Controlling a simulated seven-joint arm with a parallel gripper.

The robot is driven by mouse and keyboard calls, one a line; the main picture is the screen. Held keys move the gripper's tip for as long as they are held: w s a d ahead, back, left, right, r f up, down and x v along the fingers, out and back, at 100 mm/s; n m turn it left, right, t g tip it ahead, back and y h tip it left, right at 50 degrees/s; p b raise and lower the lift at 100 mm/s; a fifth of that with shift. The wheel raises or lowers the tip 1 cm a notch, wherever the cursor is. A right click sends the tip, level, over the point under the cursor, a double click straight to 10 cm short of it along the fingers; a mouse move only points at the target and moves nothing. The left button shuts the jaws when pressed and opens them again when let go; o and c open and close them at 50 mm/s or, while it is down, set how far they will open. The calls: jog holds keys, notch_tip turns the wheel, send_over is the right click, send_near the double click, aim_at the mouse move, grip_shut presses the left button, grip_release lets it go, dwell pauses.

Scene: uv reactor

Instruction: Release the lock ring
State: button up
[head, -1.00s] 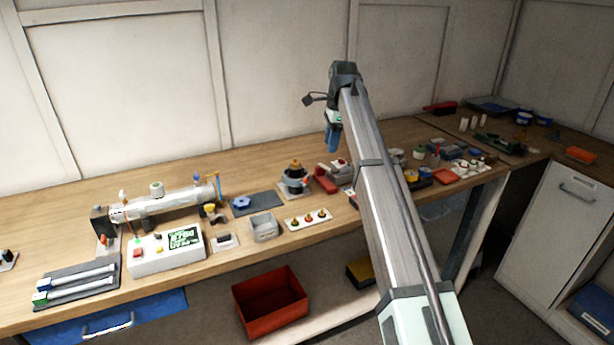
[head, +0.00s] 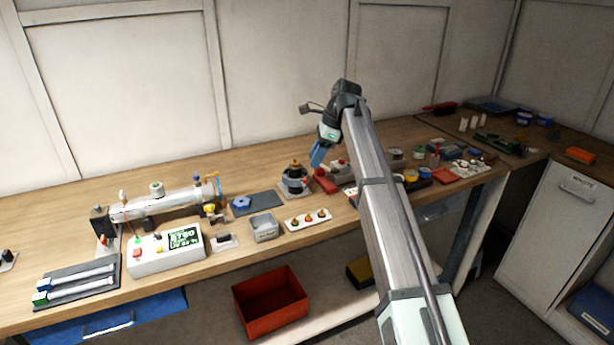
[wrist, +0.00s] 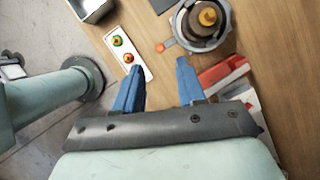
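A round grey fixture (head: 295,180) stands on the bench, with an amber knob (wrist: 207,17) on top. A grey ring (wrist: 190,42) surrounds the knob, and a small lever with a red-orange tip (wrist: 164,47) sticks out of its side; I take this as the lock ring. My gripper (wrist: 160,65) has its two blue fingers spread with nothing between them. In the head view my gripper (head: 317,157) hangs above and just right of the fixture, apart from it.
A red-handled clamp-like block (wrist: 222,72) lies close to the right finger. A white strip (head: 308,219) with small coloured knobs and a grey bin (head: 264,227) sit in front. The reactor tube (head: 165,203) and white control box (head: 166,249) stand to the left.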

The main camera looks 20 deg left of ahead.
aim_at(305, 179)
jog(key=x, duration=0.7)
jog(key=shift+a+f, duration=0.1)
jog(key=shift+f, duration=0.15)
grip_shut()
dwell(0.5)
